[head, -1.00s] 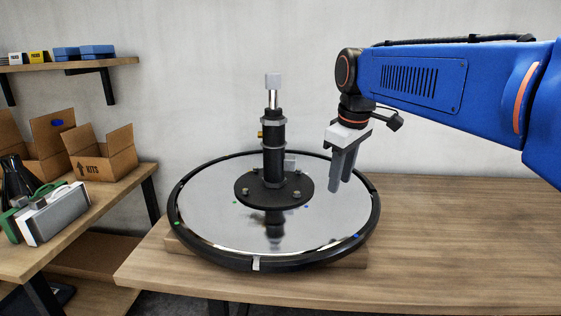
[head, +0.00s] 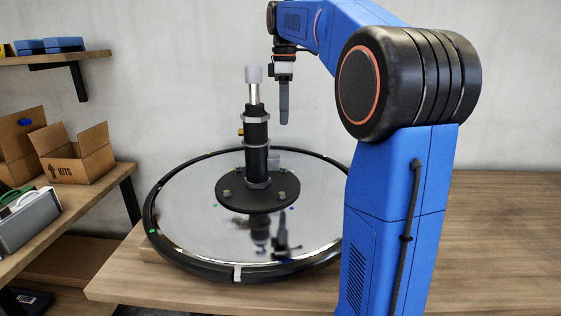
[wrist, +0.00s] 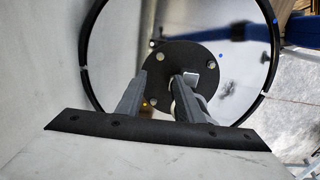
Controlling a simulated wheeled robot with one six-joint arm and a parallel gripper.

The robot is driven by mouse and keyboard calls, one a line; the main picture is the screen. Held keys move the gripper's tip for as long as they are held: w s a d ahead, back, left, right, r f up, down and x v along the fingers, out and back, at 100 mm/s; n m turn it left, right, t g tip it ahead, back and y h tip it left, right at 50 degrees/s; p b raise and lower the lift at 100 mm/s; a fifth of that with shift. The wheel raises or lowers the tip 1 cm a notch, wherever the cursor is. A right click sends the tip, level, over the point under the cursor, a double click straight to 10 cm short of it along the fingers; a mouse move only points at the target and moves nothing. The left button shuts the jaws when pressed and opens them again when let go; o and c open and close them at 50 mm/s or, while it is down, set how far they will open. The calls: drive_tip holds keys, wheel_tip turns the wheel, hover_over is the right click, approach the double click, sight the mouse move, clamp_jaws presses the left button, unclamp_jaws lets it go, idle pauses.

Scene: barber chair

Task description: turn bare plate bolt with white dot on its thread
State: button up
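A black round plate (head: 245,203) at the foot of a black post (head: 256,135) carries several small bolts. The front-left bolt (head: 227,194) and front-right bolt (head: 269,196) show in the head view. In the wrist view, bolts show at the plate's upper left (wrist: 161,57), right (wrist: 211,64) and lower left (wrist: 153,102). I cannot make out a white dot on any thread. My gripper (head: 284,122) points down, high above the plate and just right of the post's top.
The disc lies on a wooden table (head: 490,230), clear at right. A box (head: 82,160) stands on the left bench.

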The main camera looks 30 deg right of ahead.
sight(284, 169)
wheel_tip(284, 169, down, 16)
drive_tip(key=shift+f, duration=0.2)
idle(0.4)
drive_tip(key=shift+c, duration=0.4)
clamp_jaws()
